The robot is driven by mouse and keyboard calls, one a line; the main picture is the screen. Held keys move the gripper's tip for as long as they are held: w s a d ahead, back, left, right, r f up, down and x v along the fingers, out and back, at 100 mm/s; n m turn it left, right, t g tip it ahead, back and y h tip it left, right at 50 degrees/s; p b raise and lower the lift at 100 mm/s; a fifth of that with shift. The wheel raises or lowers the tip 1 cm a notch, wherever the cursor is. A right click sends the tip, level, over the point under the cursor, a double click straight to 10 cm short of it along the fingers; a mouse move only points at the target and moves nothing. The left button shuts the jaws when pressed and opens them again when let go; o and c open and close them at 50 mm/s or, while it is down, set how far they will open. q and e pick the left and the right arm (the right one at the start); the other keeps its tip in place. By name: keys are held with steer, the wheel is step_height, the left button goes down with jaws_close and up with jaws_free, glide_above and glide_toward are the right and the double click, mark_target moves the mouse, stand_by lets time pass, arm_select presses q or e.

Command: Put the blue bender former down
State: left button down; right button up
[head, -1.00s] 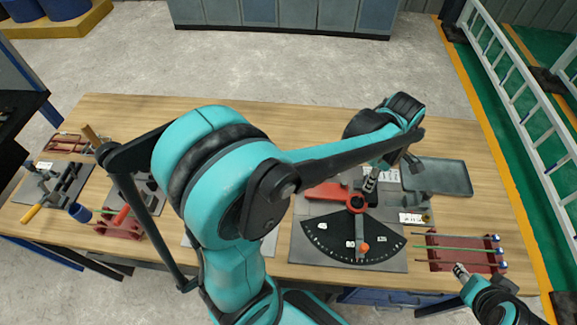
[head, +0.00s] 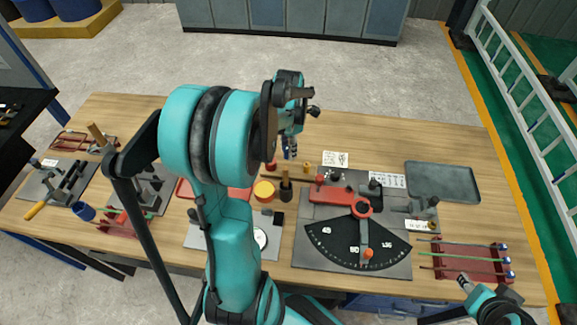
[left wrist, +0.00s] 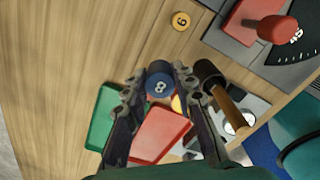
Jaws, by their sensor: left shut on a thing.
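The blue bender former (left wrist: 160,82), marked 8, sits between the fingertips of my left gripper (left wrist: 158,79) in the left wrist view. The left gripper (head: 289,150) is shut on it, pointing down over the wooden table left of the bender, among other formers. I cannot tell whether the former touches the table. The bender (head: 395,262), a grey plate with a black angle scale and red lever, stands right of this gripper. My right gripper (head: 463,281) is at the front right near the red rod rack; its finger opening is too small to judge.
A brass former (head: 306,168) marked 6 and a red former (head: 270,166) stand close by. A yellow piece (head: 263,191) and a dark-headed hammer (head: 286,191) are nearer. A grey tray (head: 442,181) lies at right.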

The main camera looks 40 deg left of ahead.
arm_select(q)
step_height(320, 180, down, 7)
steer(key=shift+r+b, duration=0.1)
steer(key=shift+b, duration=0.9)
steer(key=shift+w, duration=0.1)
steer(key=shift+f, duration=0.2)
steer(key=shift+f, duration=0.15)
steer(key=c, duration=1.2)
jaws_free()
